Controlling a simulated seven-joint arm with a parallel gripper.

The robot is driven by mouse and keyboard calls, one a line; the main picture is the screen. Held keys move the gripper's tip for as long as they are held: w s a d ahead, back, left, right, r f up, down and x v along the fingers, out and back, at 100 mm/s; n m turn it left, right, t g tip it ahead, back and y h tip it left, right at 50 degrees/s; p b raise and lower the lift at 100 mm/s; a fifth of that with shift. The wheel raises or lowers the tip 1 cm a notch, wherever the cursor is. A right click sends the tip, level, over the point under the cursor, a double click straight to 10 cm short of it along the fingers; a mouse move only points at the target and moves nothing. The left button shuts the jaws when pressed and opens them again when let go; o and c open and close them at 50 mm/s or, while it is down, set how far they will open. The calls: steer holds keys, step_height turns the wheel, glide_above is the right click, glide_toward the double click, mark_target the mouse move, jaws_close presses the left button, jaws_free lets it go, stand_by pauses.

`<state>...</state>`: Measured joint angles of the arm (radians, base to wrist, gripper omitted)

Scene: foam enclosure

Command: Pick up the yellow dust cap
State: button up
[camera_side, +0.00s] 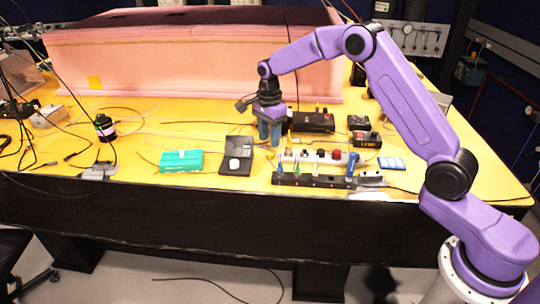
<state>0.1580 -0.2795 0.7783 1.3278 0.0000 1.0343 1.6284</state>
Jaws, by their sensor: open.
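My gripper (269,142) points down over the yellow table (130,165), behind the small black box and the connector strip. Its blue fingers are open, and I cannot make out anything between them. I cannot pick out the yellow dust cap for certain; it is too small against the yellow table top, or hidden.
Left of the strip lie an open black box (237,168) with a white round piece and a teal block (181,161). Black devices (312,122) stand right of my gripper. A pink foam enclosure (180,65) closes the back. Thin cables cross the table's left half.

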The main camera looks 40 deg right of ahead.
mark_target(271, 153)
steer(key=f, duration=0.5)
steer(key=shift+s+d, duration=0.15)
steer(key=shift+d, duration=0.05)
steer(key=shift+r, duration=0.1)
steer(key=shift+c, duration=0.3)
jaws_close()
steer(key=shift+r, duration=0.1)
